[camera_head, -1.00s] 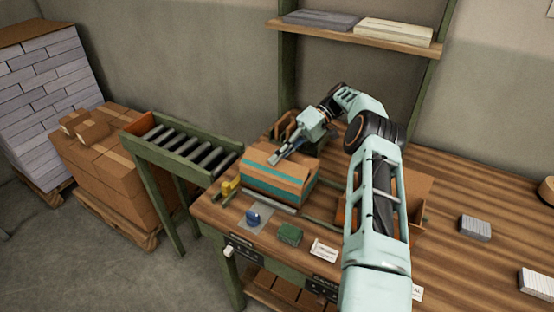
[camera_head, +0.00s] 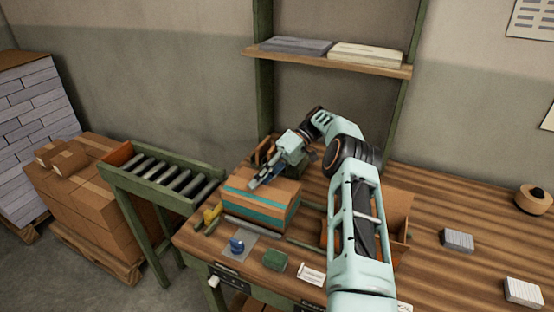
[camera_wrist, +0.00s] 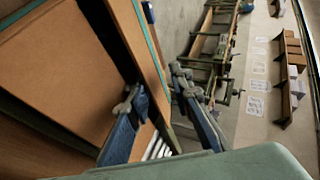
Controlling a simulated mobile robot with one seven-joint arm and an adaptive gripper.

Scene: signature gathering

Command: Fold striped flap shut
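A cardboard box (camera_head: 278,221) with teal stripes sits at the left end of the wooden bench. My gripper (camera_head: 257,184) reaches over its top from behind, its fingers lying low over the top panels. In the wrist view my gripper (camera_wrist: 160,108) has its two fingers apart. A cardboard panel with a teal stripe along it, likely the striped flap (camera_wrist: 150,62), runs between the fingers. The left finger overlaps a plain brown panel (camera_wrist: 55,50). I cannot tell whether either finger touches the cardboard, nor how far the flap is folded.
A roller conveyor (camera_head: 160,175) stands left of the bench. A blue stamp-like item (camera_head: 237,245), a green block (camera_head: 275,260) and a white card (camera_head: 312,274) lie in front of the box. An open carton (camera_head: 398,208) stands to the right, partly behind my arm.

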